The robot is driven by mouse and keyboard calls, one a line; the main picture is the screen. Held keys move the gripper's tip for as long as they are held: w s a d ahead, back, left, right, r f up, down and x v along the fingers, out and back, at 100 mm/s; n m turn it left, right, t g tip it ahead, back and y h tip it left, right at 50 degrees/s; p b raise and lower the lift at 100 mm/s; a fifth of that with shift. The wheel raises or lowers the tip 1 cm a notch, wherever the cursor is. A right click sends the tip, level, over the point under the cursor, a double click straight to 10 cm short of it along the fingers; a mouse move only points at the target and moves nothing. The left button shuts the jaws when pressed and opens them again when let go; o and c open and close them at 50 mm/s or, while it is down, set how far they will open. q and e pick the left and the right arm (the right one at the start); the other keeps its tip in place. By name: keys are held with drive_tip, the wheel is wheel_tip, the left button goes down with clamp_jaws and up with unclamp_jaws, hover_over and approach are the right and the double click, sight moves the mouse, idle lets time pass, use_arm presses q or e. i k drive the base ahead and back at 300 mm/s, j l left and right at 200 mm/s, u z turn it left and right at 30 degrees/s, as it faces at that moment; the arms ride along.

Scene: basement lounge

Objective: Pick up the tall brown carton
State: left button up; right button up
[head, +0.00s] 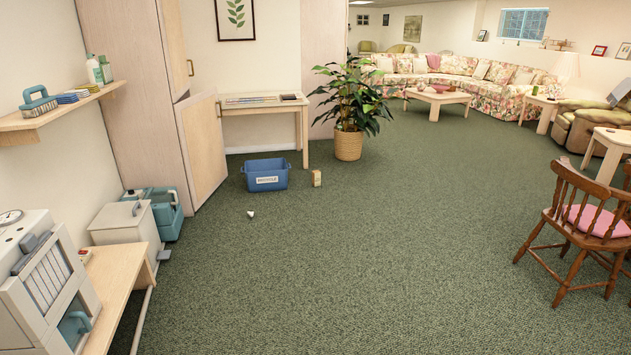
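A small tall brown carton (316,178) stands upright on the green carpet. It is just right of a blue recycle bin (267,182) and in front of the potted plant. It is far from me, near the middle of the head view, and nothing covers it. Neither of my grippers shows in the head view.
A small white object (250,214) lies on the carpet in front of the bin. A desk (265,110) and a plant in a basket (348,145) stand behind. A wooden chair (580,225) is at right, a low bench (118,290) at left. The middle carpet is clear.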

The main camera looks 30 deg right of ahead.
sight(316, 175)
drive_tip(key=i+l+z, duration=0.3)
drive_tip(key=i+z, duration=0.15)
drive_tip(key=i, duration=0.15)
drive_tip(key=i+l+z, duration=0.15)
drive_tip(key=i+z, duration=0.35)
drive_tip(key=i, duration=5.4)
